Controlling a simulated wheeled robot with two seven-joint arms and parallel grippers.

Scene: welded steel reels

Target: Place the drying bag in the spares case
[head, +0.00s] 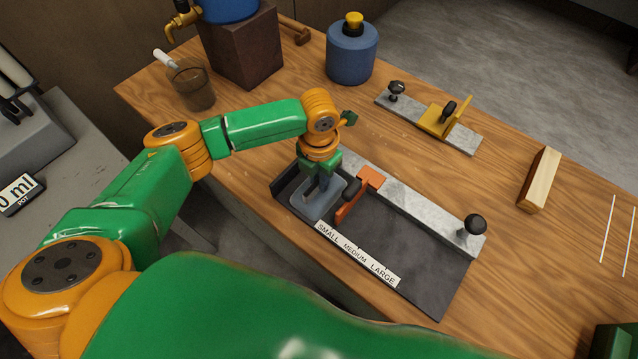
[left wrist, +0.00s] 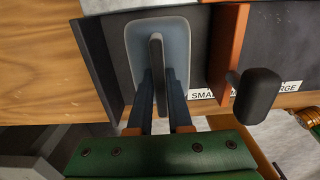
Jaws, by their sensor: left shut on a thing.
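My left gripper (head: 322,187) points down into the left end of a dark gauge tray (head: 430,290). Its fingers, also in the left wrist view (left wrist: 160,80), are shut on the upright dark ridge of a flat blue-grey piece with rounded corners (head: 306,206), which I take for the drying bag. The piece (left wrist: 137,42) lies between the tray's end wall and an orange slider (head: 350,203). I cannot tell whether it touches the tray floor. No spares case is clearly identifiable; a dark green object (head: 614,342) is cut off at the bottom right.
The tray's label (head: 357,254) reads SMALL, MEDIUM, LARGE; a metal rail with a black knob (head: 475,224) runs behind. A brown cup (head: 192,87), blue jar (head: 351,52), yellow clamp (head: 440,118) and wooden block (head: 540,179) stand around. The wooden tabletop at right has clear room.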

